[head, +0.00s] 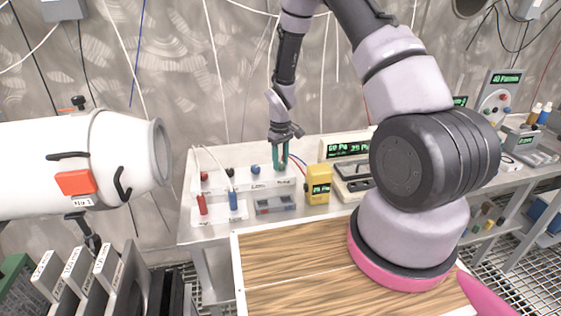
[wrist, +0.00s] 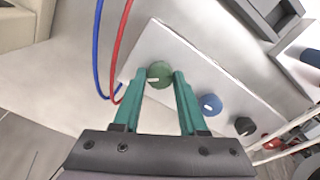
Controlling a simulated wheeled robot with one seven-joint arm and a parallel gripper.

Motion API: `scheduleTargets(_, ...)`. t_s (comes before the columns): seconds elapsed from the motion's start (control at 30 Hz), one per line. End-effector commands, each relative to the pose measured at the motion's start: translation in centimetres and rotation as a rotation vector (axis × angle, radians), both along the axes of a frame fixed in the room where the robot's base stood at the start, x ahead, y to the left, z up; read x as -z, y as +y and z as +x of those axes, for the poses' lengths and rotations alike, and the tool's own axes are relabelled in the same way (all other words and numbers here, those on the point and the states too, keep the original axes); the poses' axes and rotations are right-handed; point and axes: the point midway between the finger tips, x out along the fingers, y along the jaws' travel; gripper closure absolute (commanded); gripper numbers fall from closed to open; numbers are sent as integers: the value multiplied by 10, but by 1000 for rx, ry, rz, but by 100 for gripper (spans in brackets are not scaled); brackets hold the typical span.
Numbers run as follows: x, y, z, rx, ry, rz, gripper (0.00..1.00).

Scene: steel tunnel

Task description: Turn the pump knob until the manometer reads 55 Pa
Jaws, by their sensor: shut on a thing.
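My gripper (head: 281,160) reaches down to the right end of a white knob panel (head: 242,186) on the bench. In the wrist view its teal fingers (wrist: 160,78) are shut on a round green knob (wrist: 159,74) with a pale pointer mark. The knob's lower left side faces that mark. No label naming the pump knob is legible. Behind the arm, a cream instrument with a green-lit display (head: 347,149) appears to read about 60 Pa and 39 Pa, but the digits are small. Its right side is hidden by my arm.
On the panel are a blue knob (wrist: 211,103), a black knob (wrist: 244,126) and a red knob (head: 204,177). A yellow meter (head: 318,184) stands to the right. Red and blue tubes (wrist: 111,60) run close beside the gripper. A white cylinder (head: 80,160) is at left.

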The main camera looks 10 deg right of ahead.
Motion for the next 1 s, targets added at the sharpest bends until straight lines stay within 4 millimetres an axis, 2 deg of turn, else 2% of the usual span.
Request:
scheduleTargets(0.7, -1, 0, 1, 671, -3, 0, 100)
scheduleTargets(1.0, -1, 0, 1, 892, -3, 0, 100)
